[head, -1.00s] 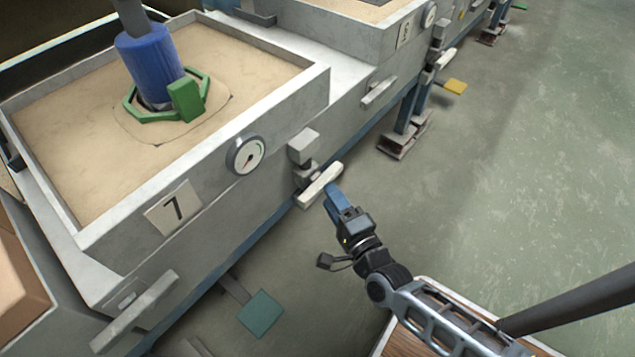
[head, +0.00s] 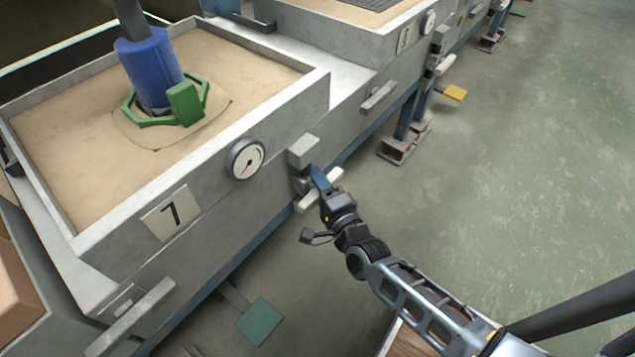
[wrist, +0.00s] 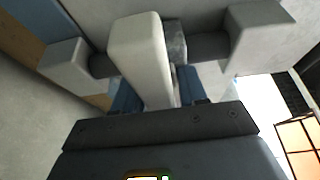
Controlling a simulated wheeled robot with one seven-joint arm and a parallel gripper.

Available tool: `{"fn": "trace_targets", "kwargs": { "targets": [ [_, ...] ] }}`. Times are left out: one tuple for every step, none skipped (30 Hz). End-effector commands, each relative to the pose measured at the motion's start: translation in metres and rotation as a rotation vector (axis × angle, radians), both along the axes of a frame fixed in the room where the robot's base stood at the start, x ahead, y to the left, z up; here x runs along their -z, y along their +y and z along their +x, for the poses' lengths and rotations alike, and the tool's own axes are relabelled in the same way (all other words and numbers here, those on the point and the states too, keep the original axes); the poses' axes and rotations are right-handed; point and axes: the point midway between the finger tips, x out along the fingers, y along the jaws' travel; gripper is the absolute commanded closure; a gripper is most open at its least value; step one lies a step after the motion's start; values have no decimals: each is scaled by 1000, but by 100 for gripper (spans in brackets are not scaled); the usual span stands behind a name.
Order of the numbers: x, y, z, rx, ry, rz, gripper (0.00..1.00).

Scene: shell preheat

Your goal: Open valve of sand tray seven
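Sand tray seven (head: 95,232) fills the left of the head view, with a "7" plate (head: 171,213) and a round gauge (head: 246,159) on its front wall. The pale valve lever (head: 306,205) sits low on the wall, right of the gauge, roughly level. My gripper (head: 319,178) is at this lever, its blue fingers partly covering it. In the wrist view the lever (wrist: 140,55) runs between the two blue fingers, one on each side. The fingers look spread; whether they touch the lever I cannot tell. The lever's near end is hidden by my gripper body.
A grey block (head: 303,151) juts from the wall just above the lever. Another bar handle (head: 379,96) is further right, and one (head: 130,318) lower left. A teal pedal (head: 260,321) is near the floor. Open green floor (head: 510,170) lies right.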

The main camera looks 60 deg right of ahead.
Motion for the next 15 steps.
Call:
{"fn": "trace_targets", "kwargs": {
  "targets": [
    [0,0,0,0,0,0,63],
    [0,0,0,0,0,0,66],
    [0,0,0,0,0,0,70],
    [0,0,0,0,0,0,73],
    [0,0,0,0,0,0,76],
    [0,0,0,0,0,0,80],
    [0,0,0,0,0,0,82],
    [0,0,0,0,0,0,85],
    [0,0,0,0,0,0,89],
    [0,0,0,0,0,0,92],
    [0,0,0,0,0,0,95],
    [0,0,0,0,0,0,99],
    [0,0,0,0,0,0,100],
    [0,0,0,0,0,0,100],
    [0,0,0,0,1,0,100]
  ]
}}
